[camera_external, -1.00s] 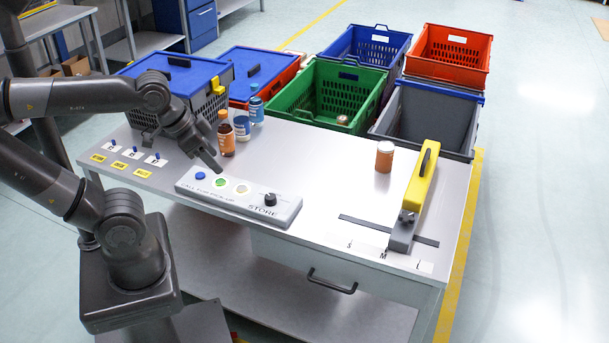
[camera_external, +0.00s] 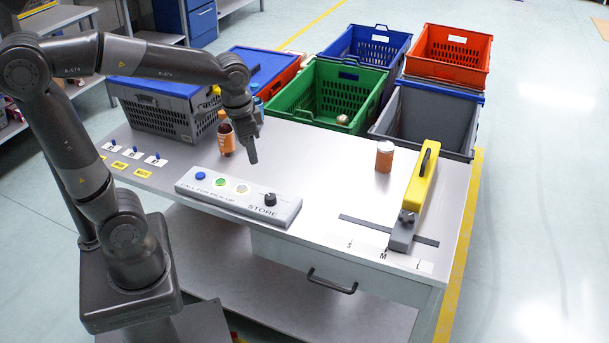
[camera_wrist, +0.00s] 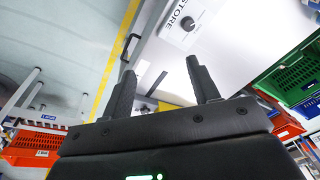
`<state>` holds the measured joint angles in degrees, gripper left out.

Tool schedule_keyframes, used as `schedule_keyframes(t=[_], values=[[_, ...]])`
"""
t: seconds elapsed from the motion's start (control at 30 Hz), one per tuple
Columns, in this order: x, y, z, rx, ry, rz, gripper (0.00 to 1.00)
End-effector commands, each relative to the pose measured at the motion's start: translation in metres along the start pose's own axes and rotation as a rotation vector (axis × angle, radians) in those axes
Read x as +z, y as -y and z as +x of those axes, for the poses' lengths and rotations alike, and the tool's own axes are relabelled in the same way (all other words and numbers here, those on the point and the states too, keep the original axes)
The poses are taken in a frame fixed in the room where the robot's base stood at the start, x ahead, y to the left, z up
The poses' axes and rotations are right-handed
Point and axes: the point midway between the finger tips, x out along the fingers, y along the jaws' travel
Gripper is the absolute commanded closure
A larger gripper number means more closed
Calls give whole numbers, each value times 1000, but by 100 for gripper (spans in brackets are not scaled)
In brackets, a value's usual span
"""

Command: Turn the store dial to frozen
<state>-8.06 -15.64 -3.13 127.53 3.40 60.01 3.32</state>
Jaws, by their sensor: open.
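The store dial (camera_external: 270,199) is a black knob at the right end of a grey panel (camera_external: 220,204) on the table, above the word STORE. The small marks around it are too small to read. In the wrist view the dial (camera_wrist: 187,23) shows at the top, beyond the fingertips, beside the STORE lettering. My gripper (camera_external: 253,158) points down above the table, behind and a little left of the dial, and apart from it. In the wrist view its two fingers (camera_wrist: 160,72) are spread with nothing between them.
The panel also carries a blue button (camera_external: 200,175), a green button (camera_external: 219,182) and a pale button (camera_external: 242,189). An orange-brown bottle (camera_external: 226,138) stands close left of my gripper. A yellow-handled device (camera_external: 422,185) and an orange jar (camera_external: 384,157) stand right. Totes line the back.

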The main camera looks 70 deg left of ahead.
Motion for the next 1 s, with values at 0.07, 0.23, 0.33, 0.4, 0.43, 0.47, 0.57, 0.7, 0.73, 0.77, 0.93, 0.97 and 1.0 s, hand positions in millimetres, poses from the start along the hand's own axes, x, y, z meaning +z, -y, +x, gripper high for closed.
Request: schedule_keyframes(t=[0.07, 0.23, 0.33, 0.4, 0.43, 0.47, 0.57, 0.7, 0.73, 0.77, 0.93, 0.97, 1.0], values=[[-15, 8, 14, -2, 60, 1, 45], [-43, 25, 44, 1, 179, 5, 45], [-57, 35, 64, 8, 247, 8, 45], [-67, 43, 80, 14, 294, 11, 45], [-70, 47, 88, 18, 316, 11, 45], [-74, 50, 95, 22, 335, 11, 45], [-84, 61, 120, 37, 400, 13, 45], [-93, 74, 150, 57, 472, 16, 45], [-94, 76, 155, 61, 483, 16, 45], [-95, 77, 159, 64, 493, 17, 45], [-97, 83, 174, 76, 527, 17, 45], [-97, 83, 176, 77, 529, 18, 45], [-96, 83, 178, 78, 531, 18, 45]])
